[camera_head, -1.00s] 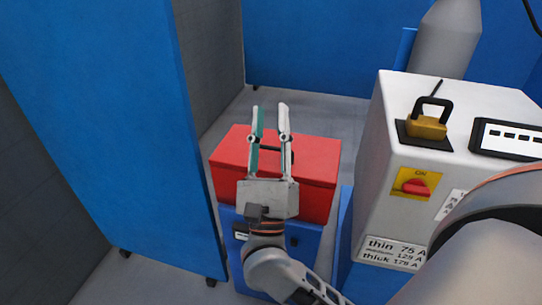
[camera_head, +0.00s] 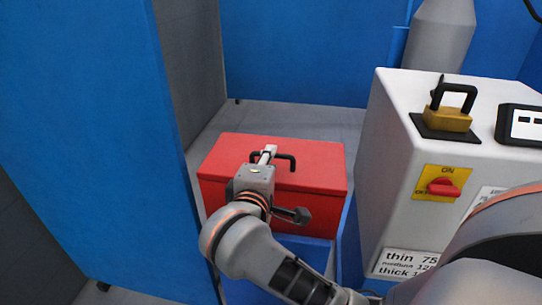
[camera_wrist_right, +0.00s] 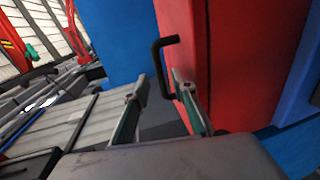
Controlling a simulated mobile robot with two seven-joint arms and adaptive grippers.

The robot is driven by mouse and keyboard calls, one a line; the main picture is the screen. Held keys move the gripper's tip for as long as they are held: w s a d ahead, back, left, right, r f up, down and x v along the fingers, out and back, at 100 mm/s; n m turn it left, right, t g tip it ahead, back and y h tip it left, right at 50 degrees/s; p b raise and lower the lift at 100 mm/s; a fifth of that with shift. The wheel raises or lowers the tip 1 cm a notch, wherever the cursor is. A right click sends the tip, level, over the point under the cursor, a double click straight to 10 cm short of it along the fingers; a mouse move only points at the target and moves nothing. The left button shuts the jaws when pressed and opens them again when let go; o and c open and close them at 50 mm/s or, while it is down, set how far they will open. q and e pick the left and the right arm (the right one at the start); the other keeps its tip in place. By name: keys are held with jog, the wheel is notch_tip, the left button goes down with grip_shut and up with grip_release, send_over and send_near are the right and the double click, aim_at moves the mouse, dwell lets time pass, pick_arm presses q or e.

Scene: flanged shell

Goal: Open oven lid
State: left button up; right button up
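The oven is a red box (camera_head: 322,172) with a lid on top, in the middle of the head view. Its lid looks closed, with a black bar handle (camera_head: 289,159) on it. My right gripper (camera_head: 267,154) is over the lid beside the handle, its fingers seen nearly edge-on. In the right wrist view, the right gripper (camera_wrist_right: 163,108) is open, and the black handle (camera_wrist_right: 158,62) stands out from the red face (camera_wrist_right: 225,60) between the finger lines. I cannot tell whether the fingers touch it. My left gripper is not in view.
A tall blue panel (camera_head: 95,130) stands close on the left. Grey floor (camera_head: 290,117) is clear behind the oven.

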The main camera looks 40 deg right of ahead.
jog(key=shift+x, duration=2.05)
grip_shut()
